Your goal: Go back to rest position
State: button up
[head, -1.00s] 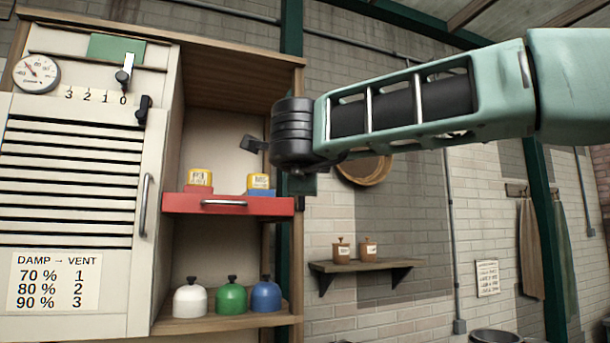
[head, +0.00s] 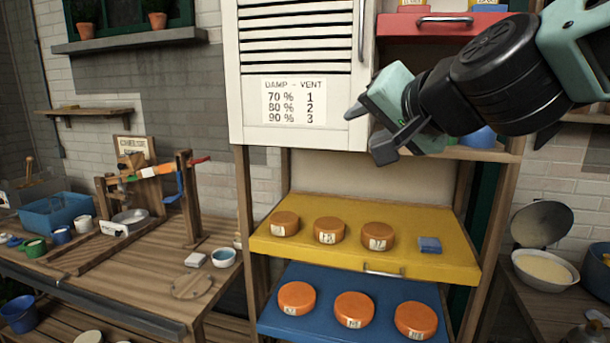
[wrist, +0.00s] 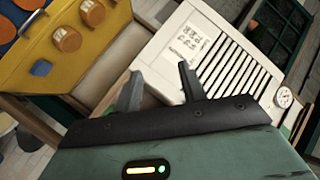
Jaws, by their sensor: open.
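My gripper (head: 368,130) is open and empty in the head view, in front of the lower right corner of the white louvred cabinet (head: 290,140). Its fingers point left. In the wrist view my gripper (wrist: 158,88) shows two dark fingers spread apart with nothing between them. The cabinet also shows beyond the fingers there (wrist: 180,22), with its dial at the right. My arm comes in from the upper right of the head view and hides part of the shelf with the red drawer (head: 392,24).
Below, a yellow drawer (head: 330,262) and a blue drawer (head: 325,325) hold orange cheeses; the yellow one also has a small blue block (head: 430,245). A workbench (head: 150,275) with a wooden stand is at left. A pot (head: 545,268) is at right.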

jog(key=s+a+f+n+g, duration=0.2)
jog(key=s+f, duration=0.1)
jog(key=f, duration=0.3)
jog(key=s+a+f+n+g, duration=0.2)
jog(key=s+f+n+g, duration=0.1)
jog(key=s+f, duration=0.15)
jog(key=s+d+f+n+g+h+b, duration=0.1)
jog(key=s+d+f+n+g+h, duration=0.1)
jog(key=s+f, duration=0.7)
jog(key=s+d+f+n+g+h+b, duration=0.1)
jog(key=s+d+f+n+g+h, duration=0.1)
jog(key=s+d+f+n+g, duration=0.3)
jog(key=s+d+f+g, duration=0.1)
jog(key=s+f, duration=0.2)
jog(key=f, duration=0.1)
jog(key=shift+s+d+f+h, duration=0.25)
jog(key=shift+s+h, duration=0.15)
